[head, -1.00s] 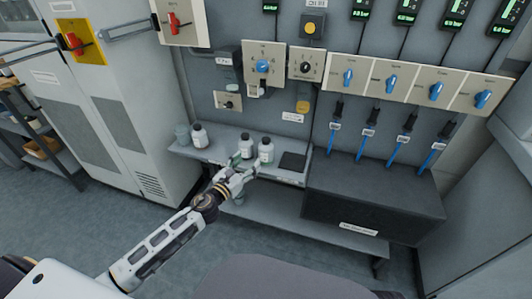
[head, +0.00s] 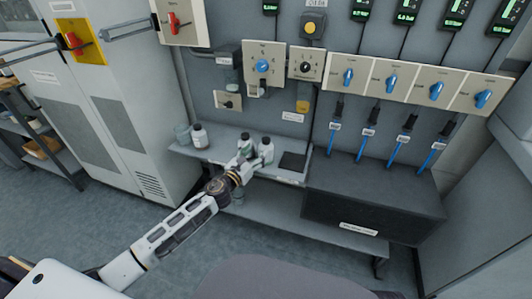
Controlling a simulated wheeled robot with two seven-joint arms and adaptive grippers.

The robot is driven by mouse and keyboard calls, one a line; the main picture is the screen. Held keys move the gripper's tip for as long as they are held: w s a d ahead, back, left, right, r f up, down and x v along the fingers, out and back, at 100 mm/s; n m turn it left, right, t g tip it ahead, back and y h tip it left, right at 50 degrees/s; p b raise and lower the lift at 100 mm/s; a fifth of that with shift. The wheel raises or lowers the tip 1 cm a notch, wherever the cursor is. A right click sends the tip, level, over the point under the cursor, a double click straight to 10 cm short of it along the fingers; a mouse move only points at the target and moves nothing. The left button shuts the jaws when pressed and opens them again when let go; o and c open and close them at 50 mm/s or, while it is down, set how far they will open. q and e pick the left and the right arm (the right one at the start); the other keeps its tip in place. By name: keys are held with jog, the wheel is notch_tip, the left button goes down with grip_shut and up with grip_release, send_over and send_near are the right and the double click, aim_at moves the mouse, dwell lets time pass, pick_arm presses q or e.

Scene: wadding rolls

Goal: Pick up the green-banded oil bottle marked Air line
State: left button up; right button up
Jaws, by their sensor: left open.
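Two small white bottles with dark caps stand close together on the grey shelf (head: 222,148). The left one of this pair (head: 245,143) shows a hint of green low on its body, but its marking is too small to read. The right one (head: 266,150) stands just beside it. My left gripper (head: 245,163) is open, right at the front of the left bottle, and overlaps its lower part. I cannot tell whether the fingers touch it. My right gripper is not in view.
Another white bottle (head: 199,136) and a grey-blue jar (head: 183,135) stand at the shelf's left end. A dark flat pad (head: 292,161) lies right of the pair. A large dark box (head: 372,202) stands further right. The panel with switches rises behind.

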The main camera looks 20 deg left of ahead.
aim_at(264, 145)
pick_arm(q)
jog(key=shift+x, duration=0.95)
jog(key=shift+w+d, duration=0.1)
jog(key=shift+w, duration=0.15)
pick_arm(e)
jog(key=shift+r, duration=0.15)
pick_arm(q)
jog(key=shift+w, duration=0.15)
jog(key=shift+w+d, duration=0.2)
jog(key=shift+w, duration=0.45)
jog(key=shift+b+x, duration=0.4)
jog(key=shift+x, duration=1.45)
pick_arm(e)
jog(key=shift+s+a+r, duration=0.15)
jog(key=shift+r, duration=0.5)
pick_arm(q)
jog(key=shift+s, duration=0.1)
jog(key=shift+c, duration=0.5)
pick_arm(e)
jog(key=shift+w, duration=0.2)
